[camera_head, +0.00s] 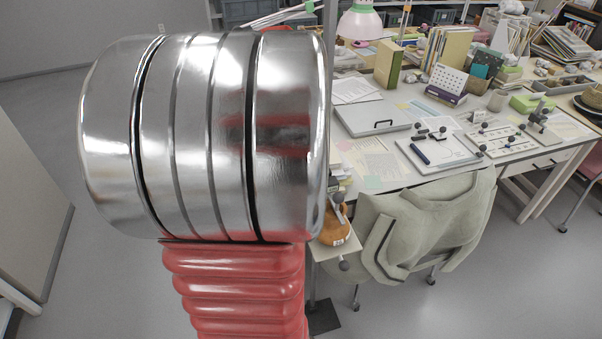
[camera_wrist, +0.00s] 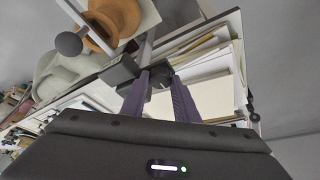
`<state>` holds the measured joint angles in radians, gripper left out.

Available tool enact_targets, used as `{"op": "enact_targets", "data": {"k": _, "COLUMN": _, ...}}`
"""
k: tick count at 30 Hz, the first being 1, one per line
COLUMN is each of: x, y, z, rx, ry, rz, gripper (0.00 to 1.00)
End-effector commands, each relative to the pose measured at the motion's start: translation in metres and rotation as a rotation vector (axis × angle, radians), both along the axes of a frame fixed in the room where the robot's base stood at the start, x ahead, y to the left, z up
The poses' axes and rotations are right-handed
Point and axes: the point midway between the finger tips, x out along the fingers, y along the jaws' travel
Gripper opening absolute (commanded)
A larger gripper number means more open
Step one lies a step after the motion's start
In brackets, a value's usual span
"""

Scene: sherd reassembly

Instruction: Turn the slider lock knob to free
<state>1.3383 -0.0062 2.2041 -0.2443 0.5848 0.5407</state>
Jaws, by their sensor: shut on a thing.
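The slider lock knob (camera_wrist: 161,77) is a small dark round knob beside a dark grey block (camera_wrist: 120,71) in the wrist view. My gripper (camera_wrist: 160,86) has two purple fingers. They are shut on the knob, one on each side, and partly hide it. The knob's turn angle cannot be read. In the head view my arm covers much of the left and centre, and neither the gripper nor the knob can be made out there.
An orange-brown pottery piece (camera_wrist: 118,18) and a grey ball (camera_wrist: 69,44) are near the block. The pottery (camera_head: 335,230) also shows at the desk's near corner. A draped chair (camera_head: 425,225) stands at the crowded desk (camera_head: 400,182). Papers (camera_wrist: 205,60) lie behind the fingers.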

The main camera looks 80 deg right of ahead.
Motion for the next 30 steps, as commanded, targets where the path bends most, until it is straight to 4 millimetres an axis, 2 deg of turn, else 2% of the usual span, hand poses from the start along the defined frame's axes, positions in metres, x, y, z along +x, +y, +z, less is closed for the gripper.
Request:
{"op": "enact_targets", "data": {"k": 12, "x": -0.0039, "y": 0.0039, "z": -0.0034, "rx": 0.013, "ry": 0.008, "rz": 0.002, "gripper": 0.05}}
{"op": "enact_targets", "data": {"k": 13, "x": -0.0041, "y": 0.0037, "z": -0.0034, "rx": 0.013, "ry": 0.008, "rz": 0.002, "gripper": 0.29}}
{"op": "enact_targets", "data": {"k": 18, "x": -0.0034, "y": 0.0028, "z": -0.0025, "rx": 0.010, "ry": 0.006, "rz": 0.002, "gripper": 0.41}}
{"op": "enact_targets", "data": {"k": 21, "x": -0.0031, "y": 0.0022, "z": -0.0019, "rx": 0.009, "ry": 0.005, "rz": 0.003, "gripper": 0.46}}
{"op": "enact_targets", "data": {"k": 30, "x": -0.0031, "y": 0.0014, "z": 0.0019, "rx": 0.003, "ry": 0.005, "rz": 0.003, "gripper": 0.46}}
